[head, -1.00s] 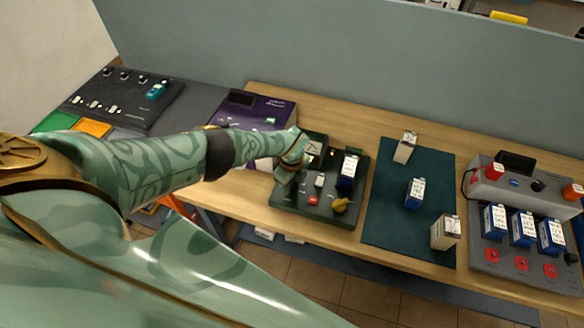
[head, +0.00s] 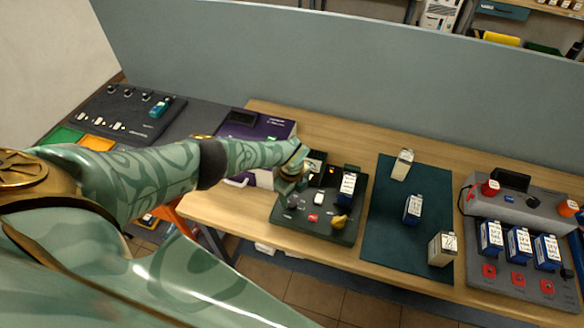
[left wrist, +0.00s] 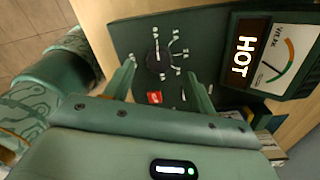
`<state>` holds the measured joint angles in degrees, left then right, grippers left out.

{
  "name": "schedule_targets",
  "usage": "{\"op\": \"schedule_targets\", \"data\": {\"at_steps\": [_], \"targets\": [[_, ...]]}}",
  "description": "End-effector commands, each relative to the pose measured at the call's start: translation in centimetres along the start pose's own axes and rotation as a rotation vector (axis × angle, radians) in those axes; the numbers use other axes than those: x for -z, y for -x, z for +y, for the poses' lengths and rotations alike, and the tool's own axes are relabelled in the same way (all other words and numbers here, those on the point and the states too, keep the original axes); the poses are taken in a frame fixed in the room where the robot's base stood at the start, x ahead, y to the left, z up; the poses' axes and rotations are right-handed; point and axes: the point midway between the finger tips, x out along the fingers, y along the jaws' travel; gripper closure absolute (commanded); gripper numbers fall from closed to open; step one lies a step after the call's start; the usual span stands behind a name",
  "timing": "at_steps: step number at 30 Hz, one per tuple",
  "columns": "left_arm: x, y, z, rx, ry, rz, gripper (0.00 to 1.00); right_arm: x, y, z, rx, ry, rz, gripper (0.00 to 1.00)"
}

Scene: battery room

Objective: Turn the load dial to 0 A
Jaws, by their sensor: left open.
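The load dial (left wrist: 158,60) is a round black knob on the dark green test panel (left wrist: 125,38), ringed by small white labels too blurred to read. I cannot tell which label it points at. My left gripper (left wrist: 162,70) is open in the left wrist view, its two fingers on either side of the dial, with gaps visible. In the head view my left gripper (head: 288,188) is over the left part of the panel (head: 335,233) and hides much of the dial's area. My right gripper is not in view.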

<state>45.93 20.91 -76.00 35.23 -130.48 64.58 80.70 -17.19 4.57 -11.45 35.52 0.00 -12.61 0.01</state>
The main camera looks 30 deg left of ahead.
Motion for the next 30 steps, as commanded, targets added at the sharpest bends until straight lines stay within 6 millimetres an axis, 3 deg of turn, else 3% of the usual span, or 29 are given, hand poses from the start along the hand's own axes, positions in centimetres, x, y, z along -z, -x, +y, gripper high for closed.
{"op": "schedule_targets", "data": {"at_steps": [1, 4, 12, 18, 30], "targets": [[-0.2, 2.4, -0.1, 0.003, -0.002, -0.002, 0.44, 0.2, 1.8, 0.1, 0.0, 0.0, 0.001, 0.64], [-0.1, 5.2, -0.1, 0.004, -0.003, -0.001, 0.44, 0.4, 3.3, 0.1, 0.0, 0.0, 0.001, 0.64], [-0.1, 10.8, -0.1, 0.003, -0.001, -0.001, 0.44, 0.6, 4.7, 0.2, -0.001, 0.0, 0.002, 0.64], [-0.1, 12.5, -0.1, 0.002, 0.0, -0.002, 0.44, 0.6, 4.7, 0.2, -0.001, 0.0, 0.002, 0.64], [-0.1, 12.7, -0.1, 0.001, 0.001, -0.001, 0.44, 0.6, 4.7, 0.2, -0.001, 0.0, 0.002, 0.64]]}}
